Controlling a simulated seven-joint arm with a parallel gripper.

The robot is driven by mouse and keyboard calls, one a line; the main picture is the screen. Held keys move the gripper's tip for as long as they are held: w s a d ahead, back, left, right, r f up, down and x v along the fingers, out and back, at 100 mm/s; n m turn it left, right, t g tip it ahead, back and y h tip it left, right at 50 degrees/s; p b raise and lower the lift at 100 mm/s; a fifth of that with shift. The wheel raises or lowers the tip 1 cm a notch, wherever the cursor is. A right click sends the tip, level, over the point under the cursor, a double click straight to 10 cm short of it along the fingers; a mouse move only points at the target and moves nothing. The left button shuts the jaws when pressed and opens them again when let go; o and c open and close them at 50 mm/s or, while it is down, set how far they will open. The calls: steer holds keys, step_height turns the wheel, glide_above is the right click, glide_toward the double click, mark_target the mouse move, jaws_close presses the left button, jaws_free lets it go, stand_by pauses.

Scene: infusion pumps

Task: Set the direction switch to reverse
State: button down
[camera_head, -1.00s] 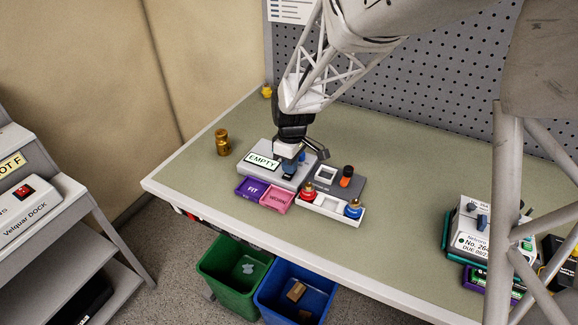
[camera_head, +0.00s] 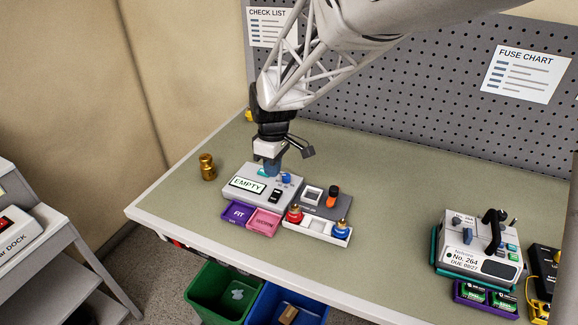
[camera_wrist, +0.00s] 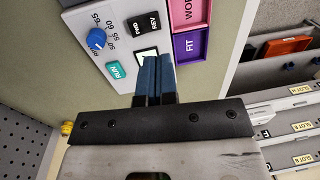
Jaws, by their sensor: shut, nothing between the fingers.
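The grey pump-like tester (camera_head: 240,194) stands on the bench with an "EMPTY" display. Its black direction switch (camera_head: 275,196) is uncovered at the front right of the top. In the wrist view the switch (camera_wrist: 144,24) is a black rocker marked FWD and REV; I cannot tell which end is pressed. A blue dial (camera_wrist: 96,39) and a green RUN button (camera_wrist: 117,71) sit near it. My gripper (camera_head: 272,172) is shut and empty, above the rear of the tester. In the wrist view its blue fingertips (camera_wrist: 153,58) partly cover the display, apart from the switch.
Purple FIT (camera_head: 238,214) and pink WORN (camera_head: 263,222) trays adjoin the tester's front. A white holder with red (camera_head: 295,214) and blue (camera_head: 340,230) capped items is at right. A brass weight (camera_head: 207,167) stands left. Another pump (camera_head: 478,247) is far right; bench between is clear.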

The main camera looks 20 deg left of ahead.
steer(key=shift+s+r, duration=0.25)
steer(key=shift+r, duration=1.2)
steer(key=shift+s+r, duration=0.2)
steer(key=shift+r, duration=1.25)
steer(key=s+d+r+m+t, duration=0.1)
steer(key=d+r+m, duration=0.15)
steer(key=d, duration=0.75)
steer(key=s+d+r+m, duration=0.1)
steer(key=d+r+m, duration=0.15)
steer(key=d, duration=0.65)
steer(key=s+d+r+m+t, duration=0.15)
steer(key=d+m, duration=0.25)
steer(key=d, duration=0.6)
steer(key=s+d+f+m+t, duration=0.1)
steer(key=s+d+f+m, duration=0.1)
steer(key=s+d+m, duration=0.7)
steer(key=s+d, duration=0.6)
steer(key=d, duration=0.4)
steer(key=shift+s, duration=0.25)
steer(key=shift+d, duration=0.1)
